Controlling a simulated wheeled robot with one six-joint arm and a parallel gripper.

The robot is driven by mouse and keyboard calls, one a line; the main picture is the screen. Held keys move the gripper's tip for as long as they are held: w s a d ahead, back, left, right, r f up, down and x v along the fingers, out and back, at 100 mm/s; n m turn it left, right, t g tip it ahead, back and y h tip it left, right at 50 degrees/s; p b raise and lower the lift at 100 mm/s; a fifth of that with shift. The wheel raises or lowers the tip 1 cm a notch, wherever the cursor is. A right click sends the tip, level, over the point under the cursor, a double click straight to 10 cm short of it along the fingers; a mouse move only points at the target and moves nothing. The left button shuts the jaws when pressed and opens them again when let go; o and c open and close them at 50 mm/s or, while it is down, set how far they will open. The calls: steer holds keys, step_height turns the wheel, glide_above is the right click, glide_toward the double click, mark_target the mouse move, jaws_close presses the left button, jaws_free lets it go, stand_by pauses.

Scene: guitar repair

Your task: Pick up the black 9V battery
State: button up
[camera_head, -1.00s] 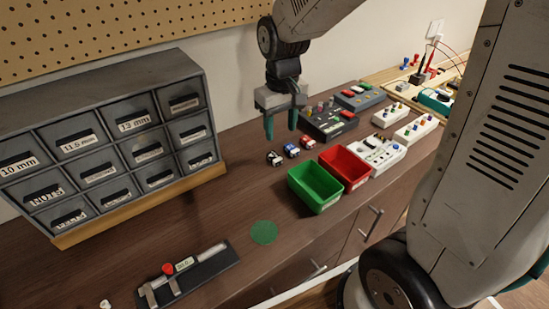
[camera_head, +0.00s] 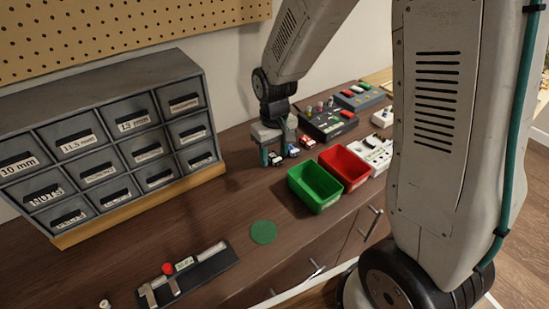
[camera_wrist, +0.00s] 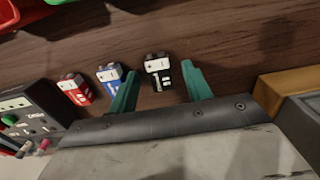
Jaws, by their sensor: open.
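The black 9V battery (camera_wrist: 157,72) lies on the brown bench top in the wrist view, with white markings on its dark body. It also shows at my fingers in the head view (camera_head: 275,160). My gripper (camera_wrist: 159,71) is open, with one teal finger on each side of the black battery near the tips. The left finger lies between the black battery and a blue battery (camera_wrist: 109,74). A red battery (camera_wrist: 75,89) lies further left. I cannot tell whether either finger touches a battery.
A green bin (camera_head: 314,187) and a red bin (camera_head: 345,168) stand in front of the batteries to the right. Dark pedal boxes (camera_head: 328,124) stand behind. A grey drawer cabinet (camera_head: 110,145) is on the left. The bench around a green disc (camera_head: 263,232) is clear.

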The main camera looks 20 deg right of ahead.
steer(key=c, duration=1)
steer(key=shift+o, duration=0.2)
steer(key=shift+r, duration=0.15)
